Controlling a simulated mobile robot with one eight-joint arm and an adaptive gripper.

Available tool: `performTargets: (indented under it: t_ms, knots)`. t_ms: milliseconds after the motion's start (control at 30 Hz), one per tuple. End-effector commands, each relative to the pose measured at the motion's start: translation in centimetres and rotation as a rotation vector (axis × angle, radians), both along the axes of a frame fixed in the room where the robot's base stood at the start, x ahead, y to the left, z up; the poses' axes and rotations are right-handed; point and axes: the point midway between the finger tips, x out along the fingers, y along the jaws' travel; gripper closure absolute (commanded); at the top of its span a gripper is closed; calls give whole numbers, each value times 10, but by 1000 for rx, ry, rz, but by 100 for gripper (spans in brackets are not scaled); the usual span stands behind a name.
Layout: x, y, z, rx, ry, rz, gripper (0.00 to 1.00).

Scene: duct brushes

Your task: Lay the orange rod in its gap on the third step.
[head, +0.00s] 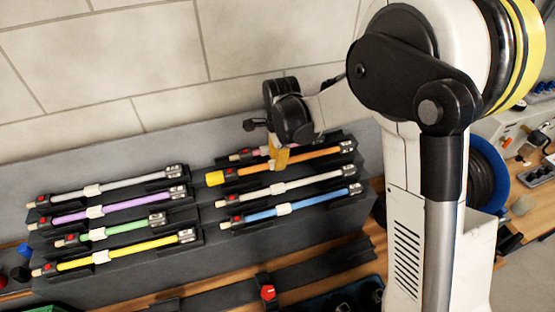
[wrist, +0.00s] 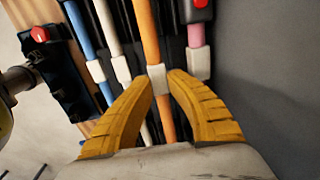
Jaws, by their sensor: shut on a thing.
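The orange rod (head: 318,158) lies across the right column of the dark stepped rack (head: 335,224), between the pink rod (head: 248,154) behind and the white rod (head: 300,184) in front.
The blue rod (head: 310,205) lies on the front step. The left column holds grey, purple (head: 125,210), green and yellow (head: 120,257) rods. A dark holder with a red knob (head: 267,292) lies on the bench in front. A concrete wall stands behind the rack.

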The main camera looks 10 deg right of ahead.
Motion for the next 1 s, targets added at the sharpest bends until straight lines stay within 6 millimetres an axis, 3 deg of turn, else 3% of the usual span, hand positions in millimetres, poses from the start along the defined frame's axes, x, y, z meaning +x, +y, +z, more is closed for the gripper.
performTargets:
  t_ms: [533,833,867,900,933,1000]
  knots:
    - [0,0,-19,0,0,0,100]
    - [0,0,-20,0,0,0,100]
    - [0,0,-20,0,0,0,78]
    - [0,0,-20,0,0,0,66]
    - [0,0,-20,0,0,0,60]
    - [0,0,-20,0,0,0,60]
